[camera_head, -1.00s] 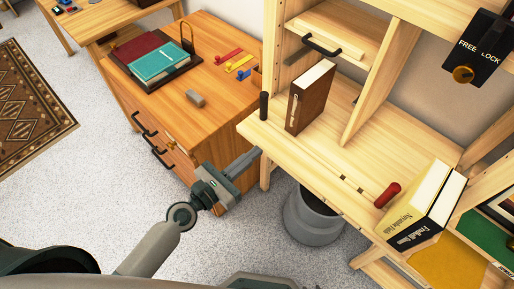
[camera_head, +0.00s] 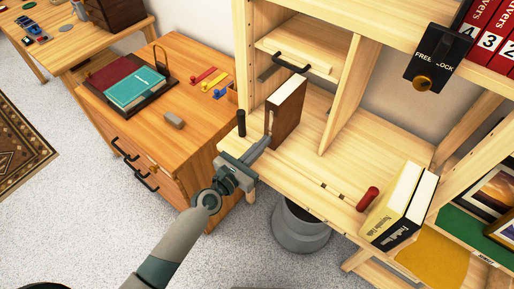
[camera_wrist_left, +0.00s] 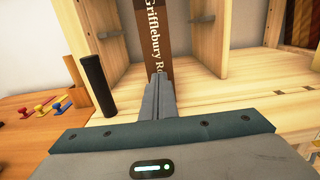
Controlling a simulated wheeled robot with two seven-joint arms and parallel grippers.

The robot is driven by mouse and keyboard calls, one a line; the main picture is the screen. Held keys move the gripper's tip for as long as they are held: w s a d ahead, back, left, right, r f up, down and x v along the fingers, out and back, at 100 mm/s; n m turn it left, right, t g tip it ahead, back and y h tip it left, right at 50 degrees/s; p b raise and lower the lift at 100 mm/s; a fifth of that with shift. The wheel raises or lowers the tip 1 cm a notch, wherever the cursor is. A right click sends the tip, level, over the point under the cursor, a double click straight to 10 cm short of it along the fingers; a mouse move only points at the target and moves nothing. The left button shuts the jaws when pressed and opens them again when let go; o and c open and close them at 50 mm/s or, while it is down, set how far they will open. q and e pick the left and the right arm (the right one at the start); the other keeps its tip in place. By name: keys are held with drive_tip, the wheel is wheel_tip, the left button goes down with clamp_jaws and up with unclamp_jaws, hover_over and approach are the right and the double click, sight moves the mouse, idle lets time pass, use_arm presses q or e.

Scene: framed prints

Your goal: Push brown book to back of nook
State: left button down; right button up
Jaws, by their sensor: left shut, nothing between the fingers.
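The brown book (camera_head: 287,112) stands upright on the wooden desk shelf, at the front of the nook (camera_head: 306,80), with its spine facing me. In the left wrist view its spine (camera_wrist_left: 155,35) rises straight ahead and bears white lettering. My left gripper (camera_head: 264,142) is shut and empty, its fingers pointing at the lower spine. In the left wrist view the fingertips (camera_wrist_left: 158,78) overlap the lower spine; I cannot tell whether they touch it. My right gripper is not in view.
A black post (camera_head: 241,123) stands left of the book, and a wooden divider (camera_head: 350,95) stands right of it. A red cylinder (camera_head: 368,198) and yellow and black books (camera_head: 398,205) are further right.

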sight(296, 110)
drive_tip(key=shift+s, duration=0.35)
